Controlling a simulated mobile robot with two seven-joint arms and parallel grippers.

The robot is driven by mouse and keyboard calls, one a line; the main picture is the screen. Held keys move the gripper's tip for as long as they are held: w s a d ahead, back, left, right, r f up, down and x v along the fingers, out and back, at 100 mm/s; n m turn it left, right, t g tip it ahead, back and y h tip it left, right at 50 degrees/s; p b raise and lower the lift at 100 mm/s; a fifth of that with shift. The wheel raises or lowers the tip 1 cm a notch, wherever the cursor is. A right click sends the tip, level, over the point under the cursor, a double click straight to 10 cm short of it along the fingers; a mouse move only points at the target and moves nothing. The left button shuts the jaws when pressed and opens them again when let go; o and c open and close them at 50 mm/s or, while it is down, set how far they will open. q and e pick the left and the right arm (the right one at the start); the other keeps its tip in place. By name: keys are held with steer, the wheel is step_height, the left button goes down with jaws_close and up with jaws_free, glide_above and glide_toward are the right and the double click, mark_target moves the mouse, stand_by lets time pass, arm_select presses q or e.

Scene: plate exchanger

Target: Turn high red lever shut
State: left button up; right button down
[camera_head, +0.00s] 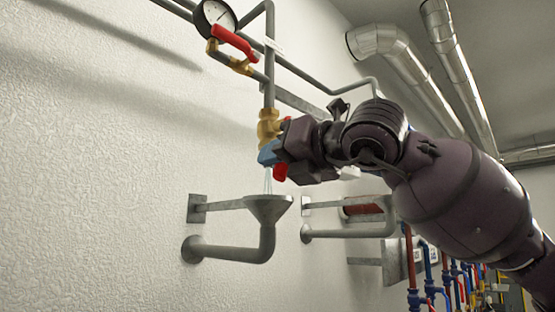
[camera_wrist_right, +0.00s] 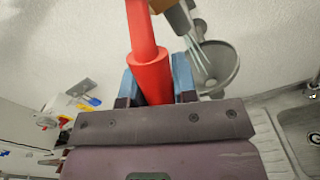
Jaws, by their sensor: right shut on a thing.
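A red lever (camera_head: 280,172) sits on a brass valve (camera_head: 268,127) on the vertical grey pipe. My right gripper (camera_head: 270,153), with blue fingertips, is shut on this lever. In the right wrist view the lever (camera_wrist_right: 150,72) runs between the two blue fingers, and part of the brass valve (camera_wrist_right: 176,18) shows beside it. Water (camera_head: 267,181) streams from below the valve into a grey funnel (camera_head: 268,207). The funnel also shows in the right wrist view (camera_wrist_right: 224,66). Another red lever (camera_head: 234,43) sits higher up, beside a round gauge (camera_head: 215,18), untouched. My left gripper is out of view.
The textured white wall (camera_head: 90,170) is close behind the pipes. A second grey drain pipe (camera_head: 345,233) stands right of the funnel, below my right arm. Blue and red pipes (camera_head: 430,275) line the lower right. A metal sink (camera_wrist_right: 303,130) shows in the right wrist view.

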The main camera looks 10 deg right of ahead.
steer(key=shift+a, duration=0.15)
steer(key=s+a+r+m+p, duration=0.2)
steer(key=r+m, duration=0.5)
steer(key=m, duration=0.6)
steer(key=shift+s+a+r+m, duration=0.3)
steer(key=shift+s+a+m, duration=0.1)
steer(key=shift+a, duration=0.5)
steer(key=c, duration=0.9)
jaws_free()
